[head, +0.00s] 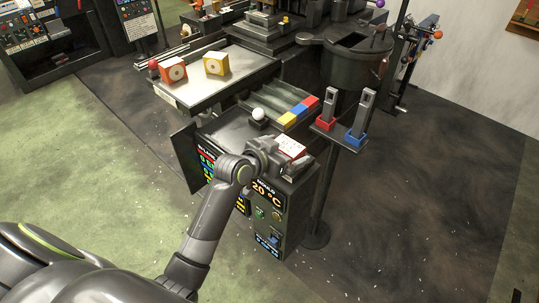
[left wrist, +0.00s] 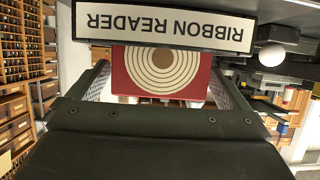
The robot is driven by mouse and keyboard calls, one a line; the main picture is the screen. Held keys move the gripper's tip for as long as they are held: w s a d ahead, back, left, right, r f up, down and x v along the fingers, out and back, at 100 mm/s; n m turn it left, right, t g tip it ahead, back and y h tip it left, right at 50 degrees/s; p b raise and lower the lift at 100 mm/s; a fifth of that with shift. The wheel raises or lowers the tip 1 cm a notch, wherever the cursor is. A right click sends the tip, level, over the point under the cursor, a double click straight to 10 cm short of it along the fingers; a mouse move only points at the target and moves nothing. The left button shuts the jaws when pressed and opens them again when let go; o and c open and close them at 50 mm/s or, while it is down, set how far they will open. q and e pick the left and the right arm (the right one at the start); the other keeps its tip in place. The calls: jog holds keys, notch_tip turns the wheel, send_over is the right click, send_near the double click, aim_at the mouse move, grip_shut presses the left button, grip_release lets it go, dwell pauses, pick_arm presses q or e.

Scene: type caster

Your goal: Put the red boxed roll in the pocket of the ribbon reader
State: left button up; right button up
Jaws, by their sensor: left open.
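A red boxed roll (left wrist: 160,72), with cream concentric rings on its face, shows between my left gripper's fingers in the left wrist view. In the head view its pale top with red marks (head: 291,146) shows beside the gripper. The ribbon reader (left wrist: 165,27) bears its name on a plate, upside down in the wrist view, right at the box's edge. The box appears to sit at the reader behind this plate; its depth in the pocket is hidden. My left gripper (head: 284,160) is open, with a finger on each side of the box. My right gripper is out of view.
An orange-red boxed roll (head: 173,72) and a yellow one (head: 216,64) stand on the pale table (head: 235,88). A white knob (head: 258,114) and a yellow, blue and red strip (head: 299,111) are behind the gripper. Red (head: 326,123) and blue (head: 355,137) holders stand to the right.

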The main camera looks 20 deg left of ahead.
pick_arm(q)
jog(key=v, duration=1.1)
